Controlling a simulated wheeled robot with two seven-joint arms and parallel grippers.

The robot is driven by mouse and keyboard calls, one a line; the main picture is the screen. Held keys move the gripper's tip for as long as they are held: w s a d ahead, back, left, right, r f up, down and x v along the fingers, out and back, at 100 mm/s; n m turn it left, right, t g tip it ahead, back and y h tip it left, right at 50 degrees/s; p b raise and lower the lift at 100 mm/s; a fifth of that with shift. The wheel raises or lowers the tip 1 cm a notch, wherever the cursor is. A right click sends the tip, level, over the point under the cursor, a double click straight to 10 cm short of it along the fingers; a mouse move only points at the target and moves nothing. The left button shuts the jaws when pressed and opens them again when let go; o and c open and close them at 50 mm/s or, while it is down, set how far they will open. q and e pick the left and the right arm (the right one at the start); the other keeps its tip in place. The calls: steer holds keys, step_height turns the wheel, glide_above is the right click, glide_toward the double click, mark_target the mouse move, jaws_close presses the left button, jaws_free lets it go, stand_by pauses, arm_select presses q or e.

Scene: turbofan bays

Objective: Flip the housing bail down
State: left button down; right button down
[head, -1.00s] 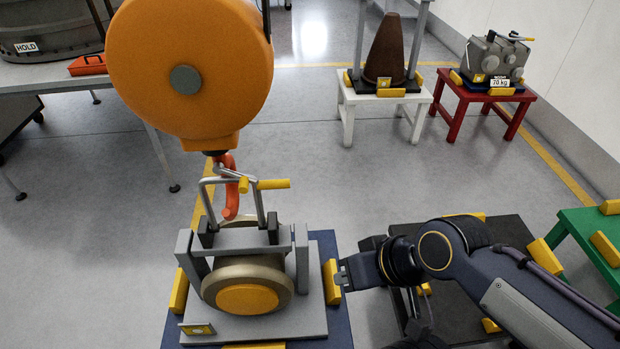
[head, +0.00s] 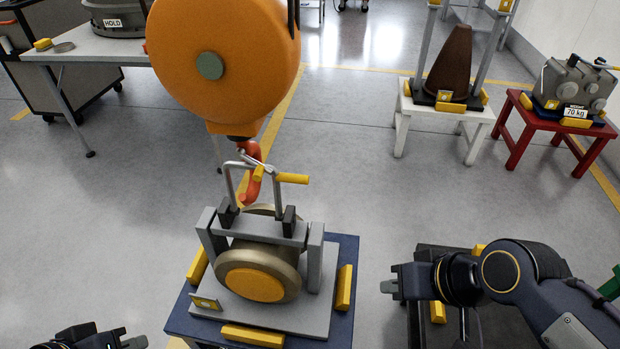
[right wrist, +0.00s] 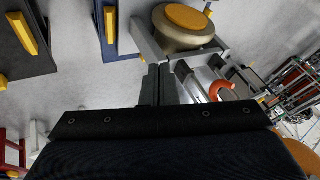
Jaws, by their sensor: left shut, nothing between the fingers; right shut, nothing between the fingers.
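The housing (head: 262,262) is a bronze drum with a yellow face, held in a grey cradle on a blue stand. Its grey bail (head: 229,184) stands up above the cradle, with a yellow grip (head: 292,178) pointing right. An orange-red hook (head: 253,186) hangs at the bail's top; I cannot tell whether it passes through it. My right gripper (head: 388,287) is shut and empty, right of the stand and apart from it. Its fingers (right wrist: 160,84) also show in the right wrist view, with the drum (right wrist: 182,38) beyond. My left gripper (head: 130,338) is shut and empty at the bottom left.
A large orange hoist (head: 222,65) hangs directly above the bail. Yellow blocks (head: 344,287) edge the stand. A dark platform (head: 425,262) lies under my right arm. A white stool (head: 400,125) and a red stool (head: 520,140) stand at the back right. Open floor lies between.

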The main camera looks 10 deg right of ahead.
steer(key=w+a+f+m+g+y+b, duration=0.1)
steer(key=w+a+m+g+y+b, duration=0.15)
steer(key=w+y+b, duration=1.2)
steer(key=w+d+f+m, duration=0.1)
steer(key=w+d+f, duration=0.1)
steer(key=w, duration=0.7)
steer(key=w+d+f+m, duration=0.1)
steer(key=w+d+f, duration=0.2)
steer(key=w, duration=0.6)
steer(key=shift+d, duration=0.8)
steer(key=shift+w+m+y, duration=0.1)
steer(key=shift+m+y, duration=0.15)
steer(key=s+a+r+b, duration=0.1)
steer(key=a+r+b, duration=0.1)
steer(key=a, duration=0.9)
steer(key=shift+s+a+r, duration=0.15)
steer(key=shift+s+r, duration=0.2)
